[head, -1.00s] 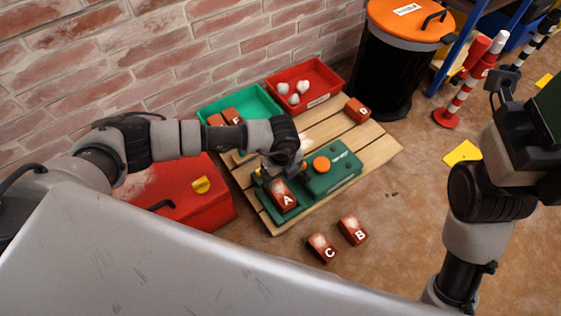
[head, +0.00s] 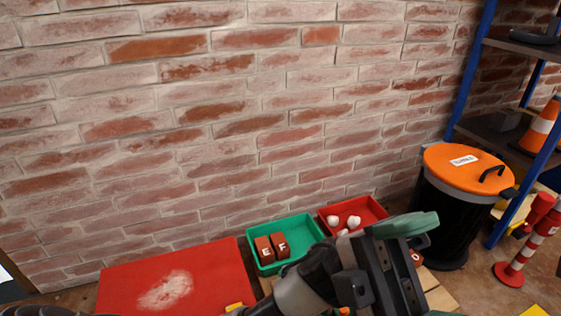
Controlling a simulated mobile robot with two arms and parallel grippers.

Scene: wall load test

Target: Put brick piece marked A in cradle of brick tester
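One arm reaches in low at the centre and ends in a black gripper (head: 392,268) close to the camera; I take it for my left one. A rounded green part (head: 405,225) is at its upper end; I cannot tell whether that belongs to the gripper. Its opening and any hold do not show clearly. Brick piece A is not visible. The brick tester is almost wholly out of the picture or covered; a small orange spot (head: 345,311) at the bottom edge may be its knob. My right gripper is not in view.
A green tray (head: 312,232) holds bricks E (head: 264,248) and F (head: 280,246). A red tray (head: 374,208) holds white lumps. A red case (head: 215,270) stands left. A black bin (head: 440,225) with orange lid and a blue-framed shelf (head: 470,70) stand right. The brick wall (head: 200,120) closes the back.

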